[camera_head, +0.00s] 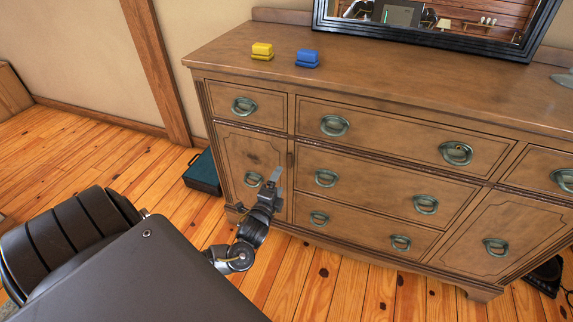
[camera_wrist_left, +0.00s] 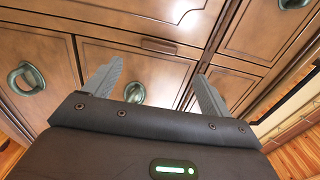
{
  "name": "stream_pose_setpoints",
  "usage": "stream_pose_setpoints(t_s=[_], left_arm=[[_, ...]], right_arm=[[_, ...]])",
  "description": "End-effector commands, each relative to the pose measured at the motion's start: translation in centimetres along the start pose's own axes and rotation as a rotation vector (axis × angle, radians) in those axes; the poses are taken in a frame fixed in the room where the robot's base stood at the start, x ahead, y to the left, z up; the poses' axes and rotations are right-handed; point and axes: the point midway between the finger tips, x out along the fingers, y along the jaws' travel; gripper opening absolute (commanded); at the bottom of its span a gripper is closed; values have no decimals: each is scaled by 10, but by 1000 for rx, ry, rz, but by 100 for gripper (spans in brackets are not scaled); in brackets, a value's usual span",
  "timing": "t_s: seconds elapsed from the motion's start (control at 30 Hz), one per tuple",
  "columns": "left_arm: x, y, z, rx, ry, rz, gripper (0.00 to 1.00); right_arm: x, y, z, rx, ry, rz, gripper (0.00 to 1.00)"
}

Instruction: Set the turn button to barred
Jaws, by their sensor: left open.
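The turn button (camera_head: 290,160) appears to be the small brown wooden bar at the right edge of the lower-left cabinet door (camera_head: 235,150). It stands upright in the head view, roughly along the seam beside the drawers.
Several ring handles stick out from the drawers. A teal case (camera_head: 203,173) sits on the floor left of the dresser. Floor in front is clear.

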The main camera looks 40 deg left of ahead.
Motion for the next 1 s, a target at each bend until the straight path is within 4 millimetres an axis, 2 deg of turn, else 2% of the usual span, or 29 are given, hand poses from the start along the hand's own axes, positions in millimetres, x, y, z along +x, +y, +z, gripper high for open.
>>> stream_pose_setpoints(t_s=[0.3, 0.5, 0.9, 1.0], left_arm=[[60, 2, 0, 1, 0, -1, 84], [84, 2, 0, 0, 0, 1, 84], [92, 1, 0, 0, 0, 3, 84], [91, 1, 0, 0, 0, 3, 72]], right_arm=[[-20, 1, -5, 2, 14, 3, 0], [-32, 2, -6, 3, 20, 4, 0], [-37, 2, -7, 3, 21, 4, 0], [-37, 2, -7, 3, 21, 4, 0]])
